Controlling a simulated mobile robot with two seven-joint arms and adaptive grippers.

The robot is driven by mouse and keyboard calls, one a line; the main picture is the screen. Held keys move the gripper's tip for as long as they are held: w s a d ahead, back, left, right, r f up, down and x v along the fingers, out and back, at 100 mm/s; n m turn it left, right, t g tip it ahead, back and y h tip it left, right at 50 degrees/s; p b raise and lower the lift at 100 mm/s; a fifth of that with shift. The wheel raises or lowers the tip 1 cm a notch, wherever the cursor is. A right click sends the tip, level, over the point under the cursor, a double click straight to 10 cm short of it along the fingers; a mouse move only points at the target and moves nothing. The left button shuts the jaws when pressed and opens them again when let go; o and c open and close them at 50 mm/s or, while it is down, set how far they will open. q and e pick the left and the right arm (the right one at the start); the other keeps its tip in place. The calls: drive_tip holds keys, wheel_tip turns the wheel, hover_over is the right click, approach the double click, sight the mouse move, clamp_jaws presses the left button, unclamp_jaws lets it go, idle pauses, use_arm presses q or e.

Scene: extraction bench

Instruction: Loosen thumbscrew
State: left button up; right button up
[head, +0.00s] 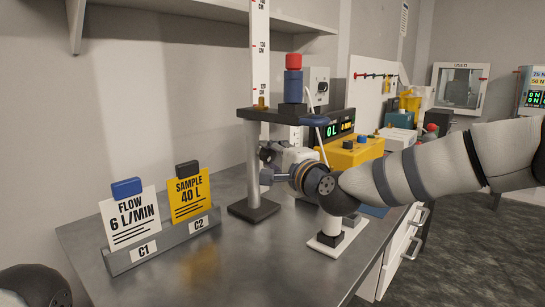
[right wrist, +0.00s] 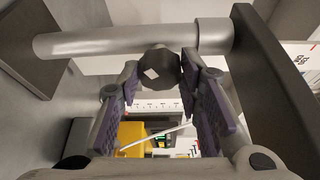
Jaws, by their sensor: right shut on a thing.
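A stand with a grey post (head: 252,150) and black base (head: 254,209) is on the bench. Its black shelf (head: 282,117) carries a blue and red cylinder. In the right wrist view the post (right wrist: 110,42) runs across the top, and a dark thumbscrew knob (right wrist: 160,72) with a pale mark sits at it. My right gripper (right wrist: 161,82) has its purple-padded fingers closed on both sides of this knob. In the head view my right gripper (head: 272,163) is beside the post, its fingers partly hidden by my wrist. My left gripper does not show.
A grey rack (head: 165,242) holds a white FLOW 6 L/MIN card (head: 131,219) and a yellow SAMPLE 40 L card (head: 189,195). A yellow box (head: 352,152) with a green display stands behind my right arm. The bench front is clear.

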drive_tip(key=o, duration=1.2)
drive_tip(key=shift+c, duration=0.2)
drive_tip(key=v, duration=1.2)
